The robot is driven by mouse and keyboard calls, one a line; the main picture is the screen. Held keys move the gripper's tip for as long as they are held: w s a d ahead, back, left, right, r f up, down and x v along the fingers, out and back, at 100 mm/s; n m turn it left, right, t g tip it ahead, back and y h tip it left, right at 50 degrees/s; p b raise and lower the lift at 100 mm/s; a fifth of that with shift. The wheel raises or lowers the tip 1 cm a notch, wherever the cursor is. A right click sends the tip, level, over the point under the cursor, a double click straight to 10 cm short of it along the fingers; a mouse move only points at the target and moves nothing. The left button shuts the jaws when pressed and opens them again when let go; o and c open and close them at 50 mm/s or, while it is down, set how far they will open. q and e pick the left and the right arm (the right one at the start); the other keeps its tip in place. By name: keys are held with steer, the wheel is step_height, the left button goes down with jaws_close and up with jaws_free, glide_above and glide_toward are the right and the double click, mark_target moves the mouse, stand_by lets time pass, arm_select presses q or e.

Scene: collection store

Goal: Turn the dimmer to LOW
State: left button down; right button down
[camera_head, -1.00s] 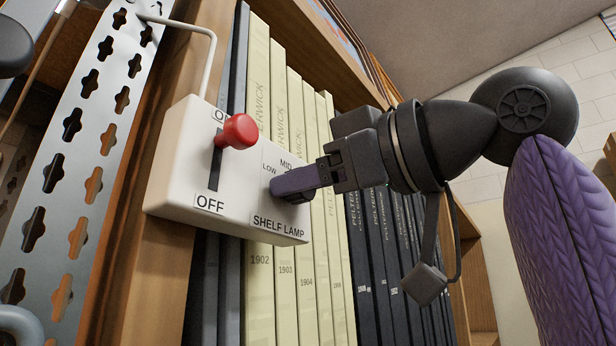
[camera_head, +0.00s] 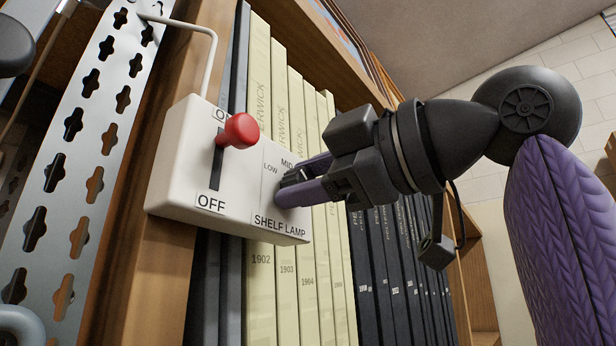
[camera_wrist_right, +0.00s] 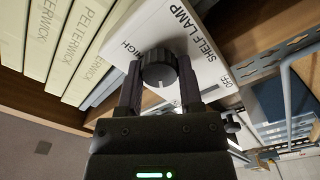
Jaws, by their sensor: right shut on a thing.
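The white switch box (camera_head: 185,165) is fixed at the shelf and is lettered SHELF LAMP. Its dark round dimmer knob (camera_wrist_right: 158,68) sits between the two fingers of my right gripper (camera_wrist_right: 158,90), which is shut on it. In the head view my right gripper (camera_head: 288,185) reaches the box from the right, and its purple fingers mostly hide the knob. The LOW label (camera_head: 270,168) and part of MID show beside the fingers. My left gripper is not in view.
A red-knobbed slider (camera_head: 238,131) stands out on the same box, close left of my fingers, at the upper end of its slot. Cream books (camera_head: 285,280) and dark books (camera_head: 385,260) stand behind. A perforated metal upright (camera_head: 75,150) is at the left.

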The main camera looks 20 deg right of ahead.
stand_by(0.4)
steer(key=shift+c, duration=1.4)
jaws_free()
steer(key=b+v, duration=0.3)
steer(key=v, duration=0.7)
